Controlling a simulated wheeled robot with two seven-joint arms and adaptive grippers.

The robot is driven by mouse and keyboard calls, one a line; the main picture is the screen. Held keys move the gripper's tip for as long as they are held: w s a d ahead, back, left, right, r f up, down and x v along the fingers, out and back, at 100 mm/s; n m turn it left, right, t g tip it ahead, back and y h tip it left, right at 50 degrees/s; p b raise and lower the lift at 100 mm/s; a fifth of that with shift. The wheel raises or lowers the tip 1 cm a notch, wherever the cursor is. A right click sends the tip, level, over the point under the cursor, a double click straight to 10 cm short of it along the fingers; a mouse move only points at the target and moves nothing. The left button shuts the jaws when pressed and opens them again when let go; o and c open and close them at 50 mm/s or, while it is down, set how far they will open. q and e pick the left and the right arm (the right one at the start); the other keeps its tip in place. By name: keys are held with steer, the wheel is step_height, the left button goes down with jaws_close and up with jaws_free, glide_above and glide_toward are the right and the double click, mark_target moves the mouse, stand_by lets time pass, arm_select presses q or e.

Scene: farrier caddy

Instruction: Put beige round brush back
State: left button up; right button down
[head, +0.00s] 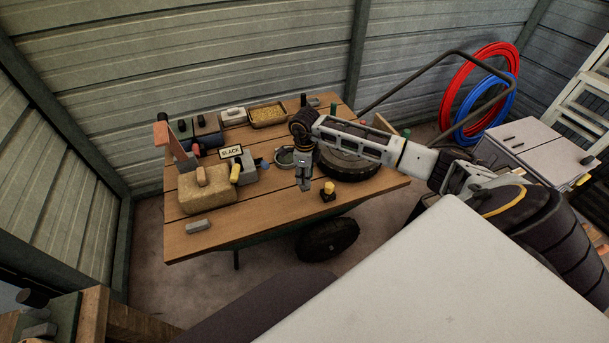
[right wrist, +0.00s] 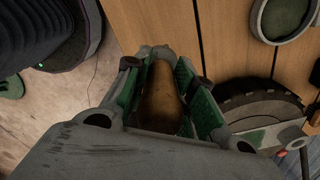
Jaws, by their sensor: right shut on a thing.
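My right gripper (head: 303,186) points down over the wooden table, just left of a dark round disc. In the right wrist view, its green-padded fingers (right wrist: 163,66) are shut on a tan, rounded, elongated thing (right wrist: 166,95), which appears to be the beige round brush. My left gripper is not in view.
The wooden table (head: 235,232) holds a beige block (head: 206,193), a black-lettered sign (head: 231,152), a round dish (head: 286,158), the dark disc (head: 348,164) and a tray of yellow grains (head: 268,116). Its front left is mostly clear, with a small grey block (head: 198,226).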

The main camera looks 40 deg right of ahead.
steer(key=shift+f+b, duration=0.35)
steer(key=shift+f, duration=0.25)
steer(key=shift+f+b, duration=0.3)
steer(key=shift+f, duration=0.6)
steer(key=shift+f+b, duration=0.85)
steer(key=shift+f, duration=0.6)
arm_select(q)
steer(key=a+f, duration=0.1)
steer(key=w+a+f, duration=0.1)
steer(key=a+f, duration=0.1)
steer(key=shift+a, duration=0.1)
